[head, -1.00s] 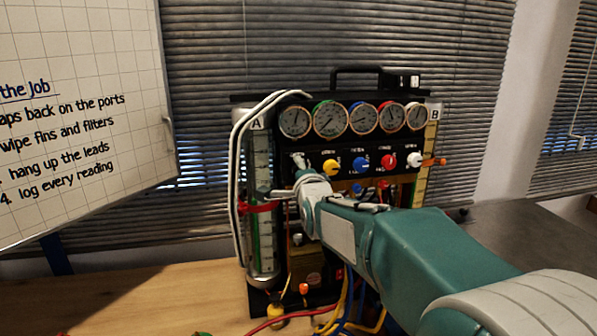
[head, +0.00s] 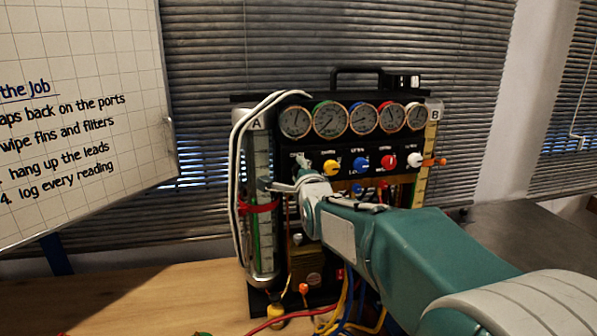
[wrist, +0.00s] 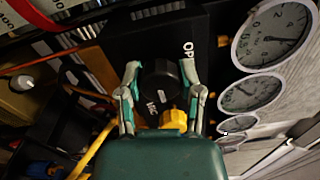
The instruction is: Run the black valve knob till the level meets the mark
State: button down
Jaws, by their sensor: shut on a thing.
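The black valve knob (wrist: 158,82) sits between the two fingers of my gripper (wrist: 160,76) in the wrist view, with a pale line on its face. My gripper is shut on it from both sides. In the head view my gripper (head: 287,181) is at the left part of the rig's panel and hides the knob. The glass level tube marked A (head: 263,165) stands upright just left of my gripper, with a red band (head: 262,207) around it. Green shows inside the tube's lower part. The exact level and the mark are too small to tell.
A row of several round gauges (head: 330,119) runs above the knobs. Yellow (head: 331,167), blue (head: 361,163) and red (head: 389,162) knobs sit right of my gripper. White hoses (head: 236,170) loop beside tube A. Coloured leads (head: 345,310) lie below. The wooden bench (head: 130,295) at left is mostly clear.

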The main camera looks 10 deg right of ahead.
jog(key=shift+c, duration=1.3)
grip_release()
jog(key=shift+f, duration=0.3)
jog(key=shift+d+r, duration=0.1)
jog(key=s, duration=1.2)
